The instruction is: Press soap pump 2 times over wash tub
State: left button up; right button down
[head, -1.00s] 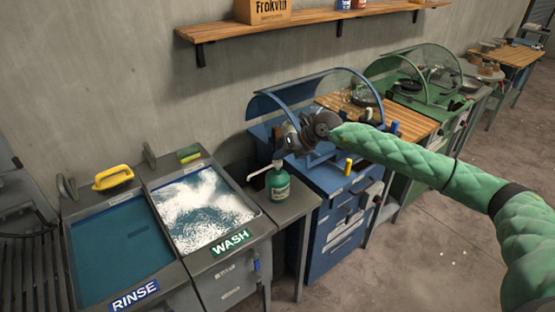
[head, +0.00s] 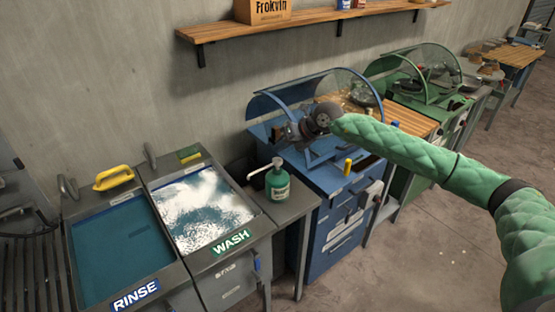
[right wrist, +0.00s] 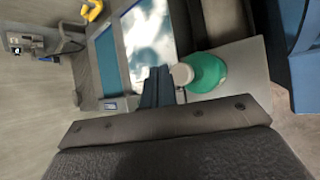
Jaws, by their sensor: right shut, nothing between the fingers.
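The green soap bottle (head: 278,185) with a white pump stands upright on the grey side counter, right of the wash tub (head: 262,228). Its nozzle points left toward the tub's foamy water. My right gripper (head: 284,132) is shut and empty, above and a little behind the pump in the head view, apart from it. In the right wrist view the shut fingers (right wrist: 157,88) show beside the white pump top and green bottle (right wrist: 208,72), with the wash tub (right wrist: 175,30) beyond. My left gripper is not in view.
The rinse tub (head: 78,270) with blue water is left of the wash tub, with a yellow-handled brush (head: 113,178) behind it. A blue hooded workstation (head: 335,190) stands right of the soap. A wooden shelf (head: 300,27) is on the wall above.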

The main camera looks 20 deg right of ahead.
jog(key=shift+r+p, duration=0.3)
jog(key=shift+r, duration=1.45)
